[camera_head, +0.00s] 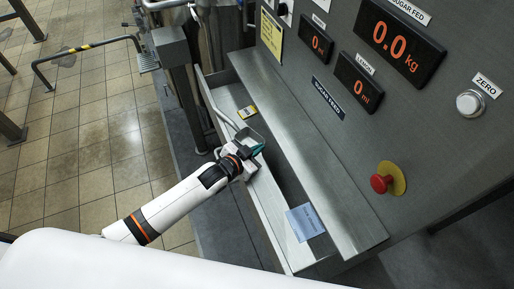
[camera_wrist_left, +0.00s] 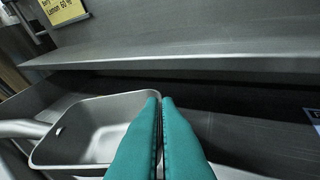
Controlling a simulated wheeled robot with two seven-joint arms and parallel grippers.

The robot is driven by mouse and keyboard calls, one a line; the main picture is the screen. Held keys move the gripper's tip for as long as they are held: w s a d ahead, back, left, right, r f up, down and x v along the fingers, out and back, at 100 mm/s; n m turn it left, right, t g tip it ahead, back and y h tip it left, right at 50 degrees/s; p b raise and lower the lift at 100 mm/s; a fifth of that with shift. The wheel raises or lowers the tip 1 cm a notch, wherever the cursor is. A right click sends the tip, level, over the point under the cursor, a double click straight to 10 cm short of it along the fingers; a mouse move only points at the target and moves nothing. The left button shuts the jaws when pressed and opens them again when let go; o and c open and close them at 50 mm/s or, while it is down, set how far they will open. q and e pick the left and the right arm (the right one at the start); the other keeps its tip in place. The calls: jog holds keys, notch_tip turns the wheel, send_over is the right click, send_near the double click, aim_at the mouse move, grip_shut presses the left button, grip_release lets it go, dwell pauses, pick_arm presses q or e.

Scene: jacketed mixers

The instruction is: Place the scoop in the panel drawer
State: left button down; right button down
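The grey metal scoop (camera_head: 246,136) is at the fingertips of my left gripper (camera_head: 257,150), over the open panel drawer (camera_head: 268,205). In the left wrist view the scoop (camera_wrist_left: 95,130) is an open rectangular pan, its handle pointing left. The teal fingers of the left gripper (camera_wrist_left: 161,105) are nearly together at the scoop's right rim and appear shut on its thin wall; they hide part of that side. Whether the scoop touches the drawer floor I cannot tell. My right gripper is in neither view.
A steel ledge (camera_head: 300,150) of the control panel overhangs the drawer's back. A red button (camera_head: 381,183) sticks out on the right. A railing (camera_head: 85,47) stands at upper left.

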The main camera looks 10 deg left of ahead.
pick_arm(q)
jog(key=c, duration=1.7)
grip_release()
jog(key=shift+r, duration=0.25)
jog(key=shift+r+p, duration=0.5)
jog(key=shift+p, duration=0.05)
jog(key=shift+b+v, duration=0.85)
jog(key=shift+v, duration=5.1)
